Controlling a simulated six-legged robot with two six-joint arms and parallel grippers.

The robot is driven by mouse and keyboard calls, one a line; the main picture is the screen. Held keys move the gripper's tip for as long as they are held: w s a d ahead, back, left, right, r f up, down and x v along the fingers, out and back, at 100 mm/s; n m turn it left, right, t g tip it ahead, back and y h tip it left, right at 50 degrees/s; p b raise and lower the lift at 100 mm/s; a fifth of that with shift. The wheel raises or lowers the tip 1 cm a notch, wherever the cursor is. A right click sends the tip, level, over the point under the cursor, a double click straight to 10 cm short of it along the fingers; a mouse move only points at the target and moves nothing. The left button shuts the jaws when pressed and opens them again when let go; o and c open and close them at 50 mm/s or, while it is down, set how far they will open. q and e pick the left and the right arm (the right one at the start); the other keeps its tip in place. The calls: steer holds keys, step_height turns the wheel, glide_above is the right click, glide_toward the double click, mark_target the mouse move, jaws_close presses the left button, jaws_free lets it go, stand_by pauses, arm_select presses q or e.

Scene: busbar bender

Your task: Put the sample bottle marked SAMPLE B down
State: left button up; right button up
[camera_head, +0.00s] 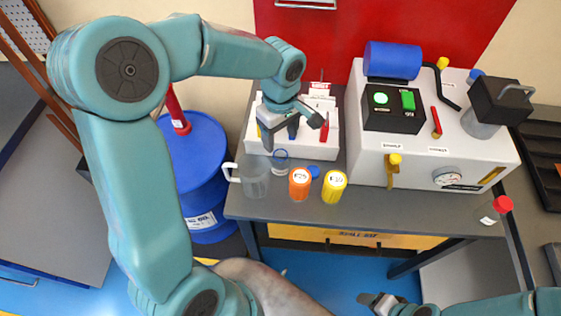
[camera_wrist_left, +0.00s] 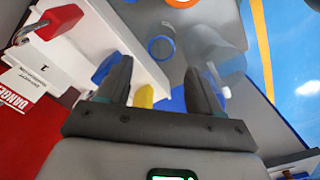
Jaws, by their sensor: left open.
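My left gripper (camera_head: 296,138) is open and empty above the back of the grey bench, in front of the white lockout board. Its two fingers also show in the left wrist view (camera_wrist_left: 157,68). A small clear bottle with a blue rim (camera_head: 280,162) stands on the bench just in front of the fingers; its blue ring (camera_wrist_left: 160,48) shows beyond the fingertips, apart from them. I cannot read SAMPLE B on it. An orange-topped bottle (camera_head: 300,184) and a yellow-topped bottle (camera_head: 333,187) stand upright to its right. My right gripper (camera_head: 380,302) is at the bottom edge, partly seen.
A clear jug (camera_head: 255,181) stands left of the small bottle. A blue cap (camera_head: 314,171) lies behind the coloured bottles. The white lockout board (camera_head: 318,147) and a white machine (camera_head: 425,130) bound the bench (camera_head: 400,208). A blue drum (camera_head: 200,165) stands left.

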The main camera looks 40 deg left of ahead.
arm_select(q)
step_height(320, 180, down, 4)
steer(key=shift+s+d+f, duration=0.1)
steer(key=shift+f, duration=0.1)
jaws_close()
step_height(320, 180, up, 20)
steer(key=p, duration=0.1)
stand_by(0.5)
steer(key=shift+s, duration=0.1)
